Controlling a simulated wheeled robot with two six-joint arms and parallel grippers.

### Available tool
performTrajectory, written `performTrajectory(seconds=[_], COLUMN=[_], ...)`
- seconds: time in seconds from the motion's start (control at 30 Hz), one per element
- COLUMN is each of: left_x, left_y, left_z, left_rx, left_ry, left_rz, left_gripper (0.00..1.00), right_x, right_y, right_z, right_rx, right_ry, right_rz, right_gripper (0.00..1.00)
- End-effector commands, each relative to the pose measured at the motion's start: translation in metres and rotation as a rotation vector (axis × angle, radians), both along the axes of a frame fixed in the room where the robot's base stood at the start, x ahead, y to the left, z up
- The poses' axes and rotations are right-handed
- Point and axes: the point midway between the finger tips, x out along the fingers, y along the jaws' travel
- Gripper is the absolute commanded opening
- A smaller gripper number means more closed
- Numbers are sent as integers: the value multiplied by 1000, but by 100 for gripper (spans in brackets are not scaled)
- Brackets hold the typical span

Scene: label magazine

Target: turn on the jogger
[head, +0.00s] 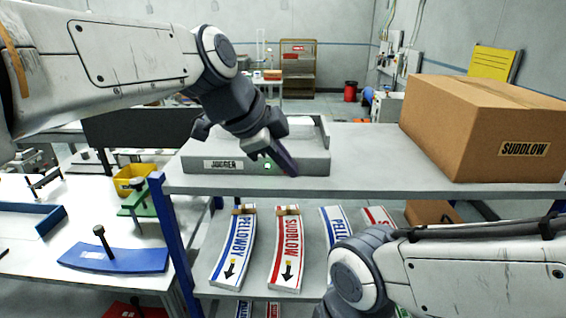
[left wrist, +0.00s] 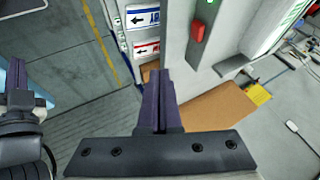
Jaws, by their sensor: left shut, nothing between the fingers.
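The jogger (head: 318,160) is a grey open tray on the shelf, with a JOGGER label and a small bright green spot (head: 267,166) on its front. My left gripper (head: 291,170) is shut and empty, tilted down in front of the jogger's front face, hiding part of it. Its closed fingers (left wrist: 158,100) also show in the left wrist view. There a red switch (left wrist: 198,32) sits on a grey face, ahead of the fingertips and apart from them. In the head view I cannot make out this switch. Part of my right gripper (left wrist: 38,102) shows at the left edge; its jaw state is unclear.
A cardboard box (head: 463,125) marked SUDDLOW stands on the shelf (head: 370,160) at right. Labelled magazines (head: 285,250) lie on the lower shelf. A bench (head: 40,195) with a blue part (head: 115,259) stands at left. The shelf between jogger and box is clear.

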Motion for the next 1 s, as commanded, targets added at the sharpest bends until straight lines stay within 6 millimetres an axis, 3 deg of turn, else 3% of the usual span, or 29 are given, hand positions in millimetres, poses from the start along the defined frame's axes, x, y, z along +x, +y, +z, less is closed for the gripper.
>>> performTrajectory(seconds=[0.3,0.67,0.77,0.83,1.0], left_x=[-18,-20,-28,-42,-104], left_y=[10,10,5,-1,-11], left_z=[27,27,10,-15,-104], left_rx=[-1,0,-8,-19,-5], left_ry=[0,6,58,139,406], left_rz=[1,4,38,95,341], left_gripper=[0,0,0,0,0], right_x=[0,0,0,0,0], right_y=[0,0,0,0,0], right_z=[-8,-8,-9,-10,-15], right_rx=[1,0,1,0,0], right_ry=[-1,0,-1,0,0], right_rz=[1,1,1,1,1], right_gripper=[0,0,0,0,0])
